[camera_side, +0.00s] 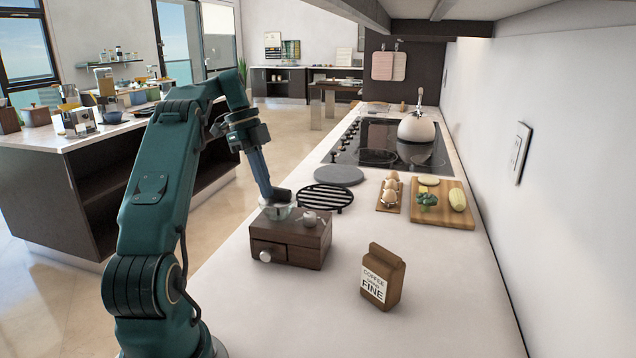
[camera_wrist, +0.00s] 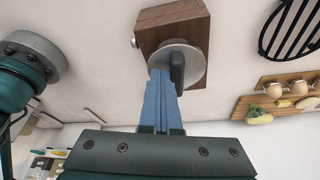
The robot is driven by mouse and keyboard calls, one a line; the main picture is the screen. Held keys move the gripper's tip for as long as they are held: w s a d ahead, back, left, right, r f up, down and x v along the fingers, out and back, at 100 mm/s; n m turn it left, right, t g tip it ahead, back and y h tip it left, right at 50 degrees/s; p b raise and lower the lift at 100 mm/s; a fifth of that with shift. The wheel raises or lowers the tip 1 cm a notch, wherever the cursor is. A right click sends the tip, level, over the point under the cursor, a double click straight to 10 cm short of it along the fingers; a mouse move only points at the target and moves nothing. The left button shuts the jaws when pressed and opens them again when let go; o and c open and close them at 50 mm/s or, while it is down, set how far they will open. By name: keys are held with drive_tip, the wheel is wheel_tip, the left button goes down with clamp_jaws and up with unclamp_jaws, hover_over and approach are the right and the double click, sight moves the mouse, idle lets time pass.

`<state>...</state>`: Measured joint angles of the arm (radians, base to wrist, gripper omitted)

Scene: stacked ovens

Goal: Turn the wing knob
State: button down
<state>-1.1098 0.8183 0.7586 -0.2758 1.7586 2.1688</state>
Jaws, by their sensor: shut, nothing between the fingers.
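A dark wing knob (camera_wrist: 177,68) stands up from a round metal disc (camera_wrist: 190,52) on top of a wooden box (camera_wrist: 172,18) in the wrist view. My gripper (camera_wrist: 160,76) is shut and empty, its blue fingertips at the left of the wing. I cannot tell whether they touch it. In the side view the wooden box (camera_side: 306,236) sits on the counter, with a drawer and a pale drawer knob (camera_side: 265,256) in front. There my gripper (camera_side: 268,194) points down onto the metal cup-like top (camera_side: 277,212), partly hiding it.
A black rack (camera_side: 326,197) and grey round plate (camera_side: 339,175) lie behind. Eggs (camera_side: 389,195), a cutting board (camera_side: 455,215) and a coffee bag (camera_side: 382,277) stand to the right.

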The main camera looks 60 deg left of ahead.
drive_tip(key=shift+a+m+g, duration=0.25)
drive_tip(key=shift+m+g, duration=0.05)
drive_tip(key=shift+m, duration=0.5)
idle(0.5)
drive_tip(key=shift+d+n, duration=0.1)
drive_tip(key=shift+n, duration=0.4)
idle(0.4)
